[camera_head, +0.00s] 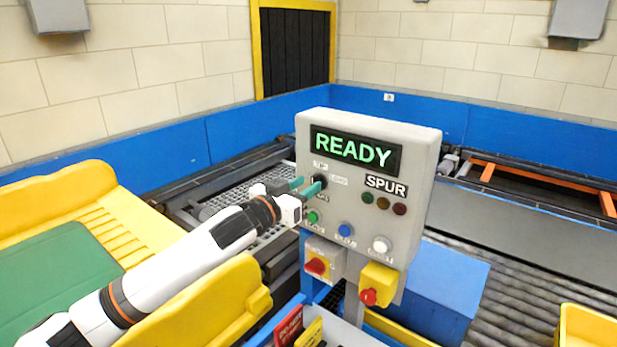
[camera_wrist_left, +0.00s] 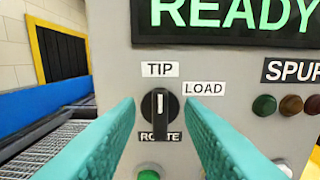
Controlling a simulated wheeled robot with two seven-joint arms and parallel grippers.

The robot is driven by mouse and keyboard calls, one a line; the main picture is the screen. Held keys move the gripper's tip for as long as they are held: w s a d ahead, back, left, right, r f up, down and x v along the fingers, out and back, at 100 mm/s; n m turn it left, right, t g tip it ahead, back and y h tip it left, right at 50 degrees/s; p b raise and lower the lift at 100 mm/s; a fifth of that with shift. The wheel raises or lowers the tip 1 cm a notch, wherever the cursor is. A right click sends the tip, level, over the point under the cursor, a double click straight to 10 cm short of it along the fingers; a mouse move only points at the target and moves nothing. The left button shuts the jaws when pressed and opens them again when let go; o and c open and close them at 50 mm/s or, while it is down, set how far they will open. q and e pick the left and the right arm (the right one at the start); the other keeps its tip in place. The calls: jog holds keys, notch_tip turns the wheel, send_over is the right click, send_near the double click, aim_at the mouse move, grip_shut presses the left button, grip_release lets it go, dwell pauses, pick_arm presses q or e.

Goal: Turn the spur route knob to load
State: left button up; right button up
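The route knob (camera_wrist_left: 160,112) is a round black dial with a raised grip bar on the grey control panel (camera_head: 375,225). Its white mark stands upright, towards the TIP label (camera_wrist_left: 160,69). The LOAD label (camera_wrist_left: 203,88) is up and to the right of the knob. The ROUTE label below is partly covered by the grip bar. My left gripper (camera_head: 308,185) is open, its teal fingers in front of the panel, one on each side of the knob in the left wrist view. I cannot tell whether they touch it. My right gripper is not in view.
The panel display (camera_head: 355,152) reads READY in green. Green, blue and white buttons (camera_head: 346,230) sit below the knob, with red switches on yellow further down. SPUR lamps (camera_head: 383,203) are to the right. A yellow tipper with a green surface (camera_head: 60,260) lies at left.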

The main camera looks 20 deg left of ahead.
pick_arm(q)
jog(key=shift+x, duration=0.95)
jog(key=shift+c, duration=0.2)
grip_shut()
